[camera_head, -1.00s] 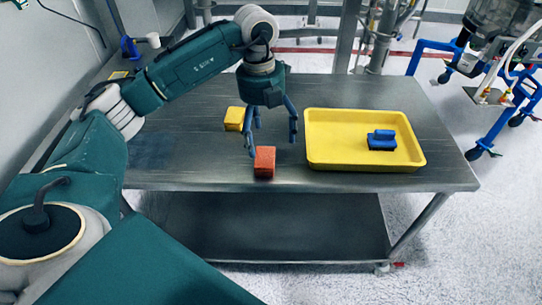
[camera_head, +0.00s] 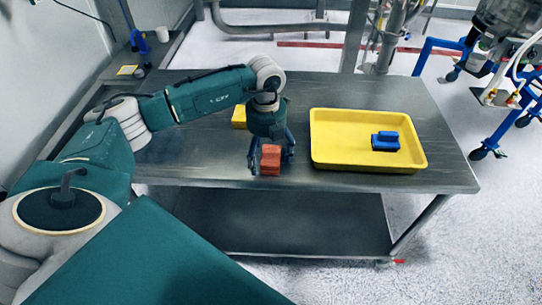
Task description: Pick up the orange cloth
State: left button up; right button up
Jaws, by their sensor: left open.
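The orange cloth (camera_head: 270,161) is a small folded block near the front edge of the metal table, left of the yellow tray. My left gripper (camera_head: 270,155) points down right at the cloth, with its blue fingers spread on either side of it. The fingers are open. The cloth rests on the table, and its upper part lies close under the gripper's palm. Whether the fingers touch it cannot be told. My right gripper is not in view.
The yellow tray (camera_head: 320,160) stands on the metal table (camera_head: 448,165) with a blue brush-like object (camera_head: 385,142) in it. A yellow block (camera_head: 239,116) sits behind my left gripper, partly hidden. The table's right end is clear. Blue-framed equipment (camera_head: 478,154) stands on the floor at right.

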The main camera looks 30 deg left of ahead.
pick_arm(q)
jog(key=c, duration=1.2)
jog(key=shift+c, duration=0.2)
notch_tip(320, 180, up, 13)
jog(key=b, duration=0.3)
notch_tip(320, 180, up, 7)
send_over(267, 154)
jog(key=shift+s+p, duration=0.1)
jog(key=shift+p, duration=0.3)
